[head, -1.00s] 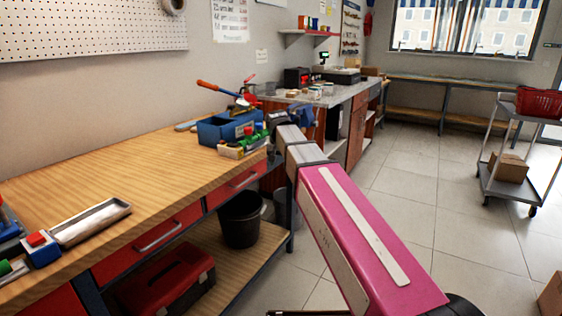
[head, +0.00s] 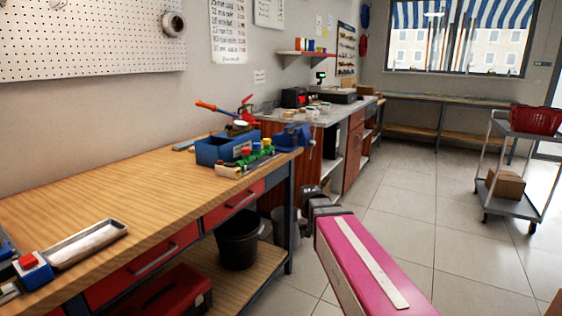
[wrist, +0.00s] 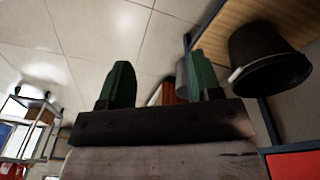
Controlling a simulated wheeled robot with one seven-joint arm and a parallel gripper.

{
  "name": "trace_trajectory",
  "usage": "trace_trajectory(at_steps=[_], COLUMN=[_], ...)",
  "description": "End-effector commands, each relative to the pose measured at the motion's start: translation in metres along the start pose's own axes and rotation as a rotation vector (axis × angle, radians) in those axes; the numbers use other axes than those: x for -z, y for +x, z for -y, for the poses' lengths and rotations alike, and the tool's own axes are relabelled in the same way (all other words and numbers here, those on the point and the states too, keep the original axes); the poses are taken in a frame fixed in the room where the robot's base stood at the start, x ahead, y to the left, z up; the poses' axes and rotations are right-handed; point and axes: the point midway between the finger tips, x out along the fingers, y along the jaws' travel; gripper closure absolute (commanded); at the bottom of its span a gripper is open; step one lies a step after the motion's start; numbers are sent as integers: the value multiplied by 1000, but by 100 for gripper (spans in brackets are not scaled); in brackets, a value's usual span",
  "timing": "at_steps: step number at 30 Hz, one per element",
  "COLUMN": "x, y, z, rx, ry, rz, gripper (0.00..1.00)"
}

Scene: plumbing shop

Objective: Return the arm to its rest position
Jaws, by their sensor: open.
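My arm (head: 365,262), with a pink link, reaches forward from the bottom of the head view beside the workbench. Its dark end is low, over the floor just right of the bench. The fingers cannot be made out in the head view. In the wrist view my gripper (wrist: 160,88) shows two green fingers standing well apart. Nothing is between them, so it is open and empty.
The wooden workbench (head: 110,185) fills the left, with a blue bin (head: 222,148) and a metal tray (head: 85,243) on top. A black bucket (head: 237,240) stands under its right end. A grey cart (head: 515,205) stands at right. The tiled floor between is clear.

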Motion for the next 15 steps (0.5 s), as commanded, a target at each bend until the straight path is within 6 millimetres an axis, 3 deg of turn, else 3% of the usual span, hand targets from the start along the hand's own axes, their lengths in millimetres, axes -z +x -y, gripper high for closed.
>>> trace_trajectory(at_steps=[1, 9, 15], x=[-20, -90, -120], y=[15, 76, 97], z=[-12, -55, -70], rx=[4, 32, 45], ry=[1, -7, -8], rz=[16, 71, 91], gripper=[42, 42, 42])
